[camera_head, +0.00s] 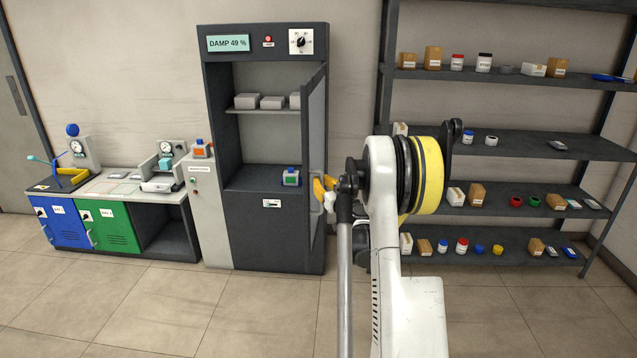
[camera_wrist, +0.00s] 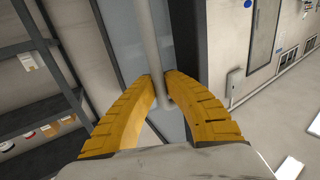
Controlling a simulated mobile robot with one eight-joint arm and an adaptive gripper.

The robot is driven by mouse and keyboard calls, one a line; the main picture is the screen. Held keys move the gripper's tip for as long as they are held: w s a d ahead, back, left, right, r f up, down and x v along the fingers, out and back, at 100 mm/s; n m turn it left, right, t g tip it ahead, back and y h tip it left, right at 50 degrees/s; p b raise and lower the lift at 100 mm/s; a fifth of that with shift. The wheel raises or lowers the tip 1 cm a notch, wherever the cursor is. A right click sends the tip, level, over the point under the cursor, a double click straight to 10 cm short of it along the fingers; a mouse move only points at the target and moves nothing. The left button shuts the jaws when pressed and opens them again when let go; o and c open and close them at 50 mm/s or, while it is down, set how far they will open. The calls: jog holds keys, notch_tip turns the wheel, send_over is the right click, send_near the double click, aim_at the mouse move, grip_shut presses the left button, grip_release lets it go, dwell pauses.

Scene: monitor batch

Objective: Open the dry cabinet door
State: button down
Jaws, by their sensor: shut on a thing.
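The dry cabinet (camera_head: 220,120) is a tall dark cabinet with a display reading "DAMP 49 %". Its door (camera_head: 315,120) is hinged on the right side and stands swung well open, seen nearly edge-on. The interior with its shelves is exposed. My gripper (camera_head: 325,190) is at the door's outer edge, at handle height, partly hidden by my arm. In the wrist view its yellow fingers (camera_wrist: 160,95) are closed around the upright grey bar handle (camera_wrist: 143,40) of the door. The door panel (camera_wrist: 122,40) shows behind the bar.
Inside the cabinet are grey boxes (camera_head: 272,102) on the shelf and a small device (camera_head: 291,177) below. A shelving rack (camera_head: 520,143) with jars and boxes stands right of the door. A bench (camera_head: 130,187) with blue and green lockers is left. The floor in front is clear.

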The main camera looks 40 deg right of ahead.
jog(key=shift+a+f, duration=0.1)
jog(key=c, duration=1.4)
grip_release()
jog(key=v, duration=1.2)
jog(key=shift+a, duration=0.1)
